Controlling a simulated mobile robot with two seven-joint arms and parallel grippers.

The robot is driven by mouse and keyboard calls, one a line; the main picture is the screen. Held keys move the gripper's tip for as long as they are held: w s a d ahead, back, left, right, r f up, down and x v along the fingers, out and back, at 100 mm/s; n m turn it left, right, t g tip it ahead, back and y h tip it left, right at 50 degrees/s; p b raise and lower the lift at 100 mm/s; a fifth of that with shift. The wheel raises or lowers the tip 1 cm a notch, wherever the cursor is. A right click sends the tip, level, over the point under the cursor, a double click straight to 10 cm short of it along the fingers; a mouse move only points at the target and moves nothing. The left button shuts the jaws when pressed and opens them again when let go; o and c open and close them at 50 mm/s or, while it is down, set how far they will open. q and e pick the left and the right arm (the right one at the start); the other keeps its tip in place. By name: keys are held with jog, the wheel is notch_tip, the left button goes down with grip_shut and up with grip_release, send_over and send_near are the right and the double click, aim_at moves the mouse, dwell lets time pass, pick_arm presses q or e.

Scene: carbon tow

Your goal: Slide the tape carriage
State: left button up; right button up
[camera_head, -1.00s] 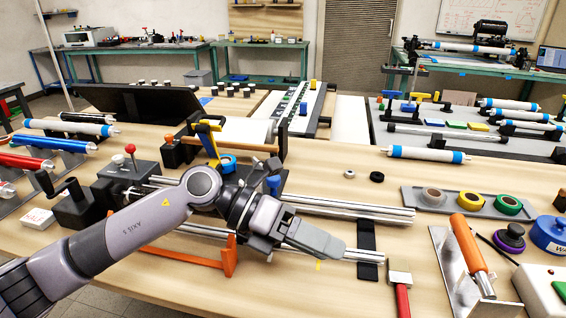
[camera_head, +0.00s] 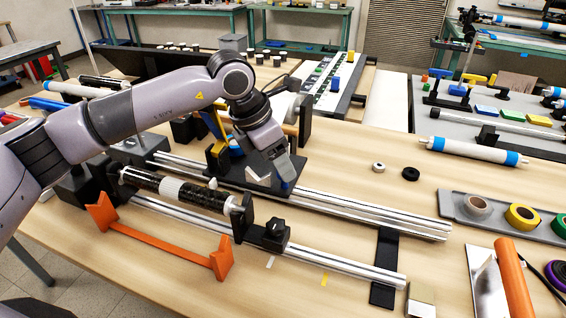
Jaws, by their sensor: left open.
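The tape carriage is a black plate (camera_head: 240,172) on the pair of silver rails (camera_head: 360,211) at mid-table. It bears a yellow and blue upright (camera_head: 214,128) and a small blue post (camera_head: 286,187) near its right end. My left gripper (camera_head: 285,174) is open and points down right at the blue post, covering most of it. I cannot tell whether the fingers touch it or stand around it. My left arm hides part of the carriage's far side. My right gripper is out of view.
A black patterned roll with a white band (camera_head: 180,190) lies along the front rail (camera_head: 335,264), next to a black block with a knob (camera_head: 275,233). An orange cradle (camera_head: 160,245) stands in front. The rails right of the carriage are clear up to a black end plate (camera_head: 388,265).

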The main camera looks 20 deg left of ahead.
aim_at(224, 151)
pick_arm(q)
jog(key=shift+x, duration=1.1)
grip_shut()
jog(key=a, duration=0.4)
jog(key=a+b, duration=0.1)
jog(key=a, duration=0.6)
jog(key=shift+w+a, duration=0.25)
jog(key=shift+a, duration=0.65)
grip_release()
jog(key=shift+d, duration=0.1)
jog(key=shift+r, duration=0.1)
